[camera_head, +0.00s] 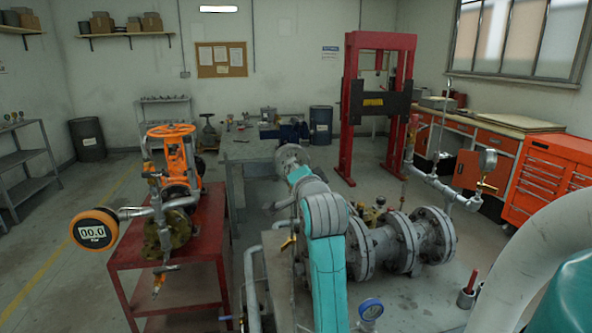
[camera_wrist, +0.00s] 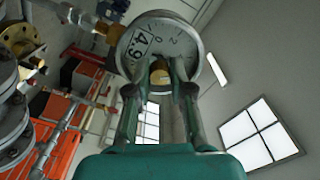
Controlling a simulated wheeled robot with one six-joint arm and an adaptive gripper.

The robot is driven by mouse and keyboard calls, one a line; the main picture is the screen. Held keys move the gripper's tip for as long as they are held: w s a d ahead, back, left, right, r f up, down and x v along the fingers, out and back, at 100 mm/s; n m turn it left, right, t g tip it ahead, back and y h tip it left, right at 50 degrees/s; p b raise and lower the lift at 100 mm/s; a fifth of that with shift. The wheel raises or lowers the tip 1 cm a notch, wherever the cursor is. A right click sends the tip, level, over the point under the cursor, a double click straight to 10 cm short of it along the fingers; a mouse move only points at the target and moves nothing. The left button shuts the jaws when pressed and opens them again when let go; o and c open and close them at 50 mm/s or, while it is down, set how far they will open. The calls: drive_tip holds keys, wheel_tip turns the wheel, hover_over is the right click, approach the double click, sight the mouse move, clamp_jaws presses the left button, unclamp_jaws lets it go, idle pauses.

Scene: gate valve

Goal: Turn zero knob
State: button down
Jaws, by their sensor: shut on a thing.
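In the wrist view, a round gauge (camera_wrist: 158,34) with a grey rim and a pale dial faces me at an angle. Its label reads about 4.9, and some scale figures show. A brass-coloured zero knob (camera_wrist: 159,72) sits low on the gauge. My gripper (camera_wrist: 160,85) has one finger on each side of the knob and is shut on it. The fingers hide part of the knob and the lower dial. In the head view my gripper is hidden, and I cannot tell for sure which gauge there is the held one.
A small gauge (camera_head: 488,160) stands on piping at the right. Flanged pipework (camera_head: 405,240) lies below it. An orange digital gauge (camera_head: 94,228) reads 00.0 beside the red bench (camera_head: 190,250). A red press frame (camera_head: 349,110) and orange cabinets (camera_head: 545,170) stand behind.

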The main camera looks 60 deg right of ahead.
drive_tip(key=c, duration=1)
unclamp_jaws()
drive_tip(key=shift+c, duration=0.2)
drive_tip(key=v, duration=0.7)
drive_tip(key=shift+s+a, duration=0.15)
drive_tip(key=shift+s, duration=0.05)
drive_tip(key=shift+f, duration=0.1)
